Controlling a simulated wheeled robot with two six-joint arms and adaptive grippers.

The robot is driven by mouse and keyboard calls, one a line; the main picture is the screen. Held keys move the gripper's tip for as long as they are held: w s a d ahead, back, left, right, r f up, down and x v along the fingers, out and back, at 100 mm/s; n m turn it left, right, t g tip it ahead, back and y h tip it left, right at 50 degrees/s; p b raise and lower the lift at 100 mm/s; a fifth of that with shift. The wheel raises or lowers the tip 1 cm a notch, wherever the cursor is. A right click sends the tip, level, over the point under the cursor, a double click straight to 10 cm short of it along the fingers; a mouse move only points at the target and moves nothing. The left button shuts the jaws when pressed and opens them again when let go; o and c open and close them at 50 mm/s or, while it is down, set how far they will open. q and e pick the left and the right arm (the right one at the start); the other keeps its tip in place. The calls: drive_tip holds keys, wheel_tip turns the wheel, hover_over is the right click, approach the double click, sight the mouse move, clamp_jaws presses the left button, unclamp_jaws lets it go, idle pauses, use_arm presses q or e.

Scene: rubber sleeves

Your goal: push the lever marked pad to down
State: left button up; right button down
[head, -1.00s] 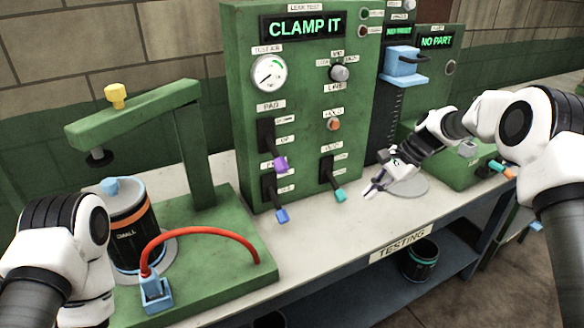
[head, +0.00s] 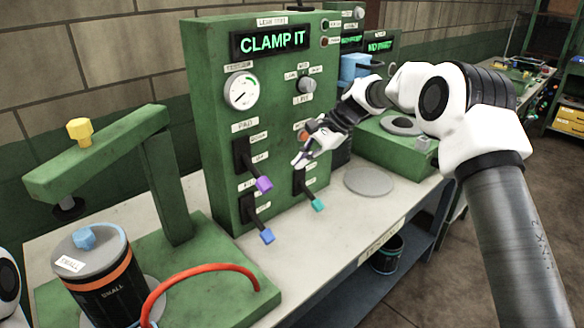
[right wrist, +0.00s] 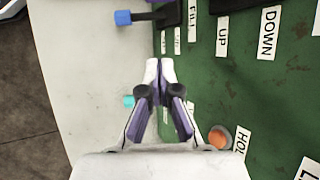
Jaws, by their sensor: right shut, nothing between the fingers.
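The lever marked PAD has a purple tip (head: 263,184) on the green panel's left part in the head view. Its handle slants down and outward. The DOWN label (right wrist: 268,32) is the higher of its two labels and the UP label (right wrist: 222,37) the lower. My right gripper (head: 298,163) is shut and empty, in front of the panel to the right of the purple tip, apart from it. My left gripper is not in view.
A blue-tipped lever (head: 267,236) is below the purple one, and a teal-tipped lever (head: 318,205) is close below my right gripper. An orange button (right wrist: 219,137) is near the fingers. The screen (head: 272,40) reads CLAMP IT. A green clamp stand (head: 165,185) stands at left.

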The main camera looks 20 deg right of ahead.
sight(255, 173)
drive_tip(key=a+f+p, duration=0.4)
drive_tip(key=a, duration=0.3)
drive_tip(key=shift+w+a+f, duration=0.15)
drive_tip(key=shift+w+f, duration=0.1)
drive_tip(key=shift+f, duration=0.1)
drive_tip(key=shift+r, duration=0.1)
drive_tip(key=shift+s+r, duration=0.25)
drive_tip(key=shift+r, duration=0.1)
